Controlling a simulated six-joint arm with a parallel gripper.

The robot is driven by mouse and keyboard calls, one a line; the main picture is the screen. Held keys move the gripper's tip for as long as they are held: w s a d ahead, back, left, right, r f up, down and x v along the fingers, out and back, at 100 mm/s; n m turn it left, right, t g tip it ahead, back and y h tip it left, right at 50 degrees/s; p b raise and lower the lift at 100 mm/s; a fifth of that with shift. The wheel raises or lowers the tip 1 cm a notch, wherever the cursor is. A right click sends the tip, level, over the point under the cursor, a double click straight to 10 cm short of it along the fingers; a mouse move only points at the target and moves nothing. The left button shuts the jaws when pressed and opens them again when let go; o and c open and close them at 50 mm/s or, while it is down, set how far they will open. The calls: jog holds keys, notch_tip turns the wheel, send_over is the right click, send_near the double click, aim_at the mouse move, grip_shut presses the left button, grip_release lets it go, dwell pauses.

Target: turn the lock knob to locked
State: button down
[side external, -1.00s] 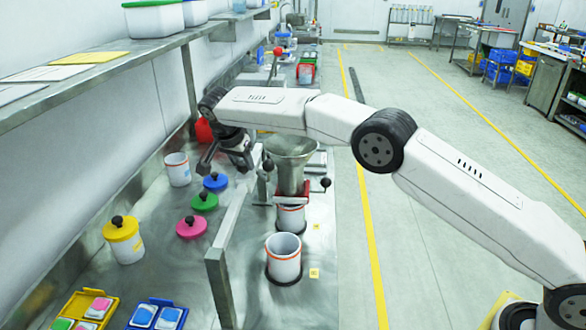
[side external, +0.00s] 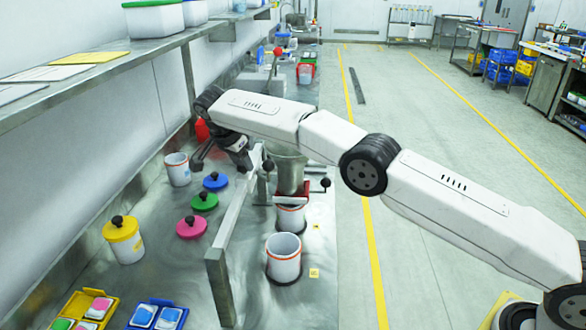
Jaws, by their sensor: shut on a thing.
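My gripper (side external: 243,160) is in the middle of the side view, pointing down beside the grey metal dosing drum (side external: 290,172). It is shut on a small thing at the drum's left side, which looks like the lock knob. The jaws and wrist hide most of that thing, and its turn position cannot be read. A black ball handle (side external: 268,165) shows just right of the gripper, and another black ball (side external: 325,183) sticks out at the drum's right. A red part (side external: 292,193) is under the drum, above a white container with an orange band (side external: 290,218).
A metal rail on a post (side external: 217,280) runs in front of the gripper. An open white container (side external: 284,258) stands nearer. Blue (side external: 215,181), green (side external: 204,202) and pink (side external: 191,227) lids lie left, with a yellow-lidded jar (side external: 123,240). A shelf (side external: 150,45) overhangs the bench.

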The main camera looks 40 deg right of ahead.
jog(key=shift+c, duration=1.1)
grip_release()
jog(key=shift+s+n+t, duration=0.1)
jog(key=shift+n+t, duration=0.2)
jog(key=shift+n, duration=0.5)
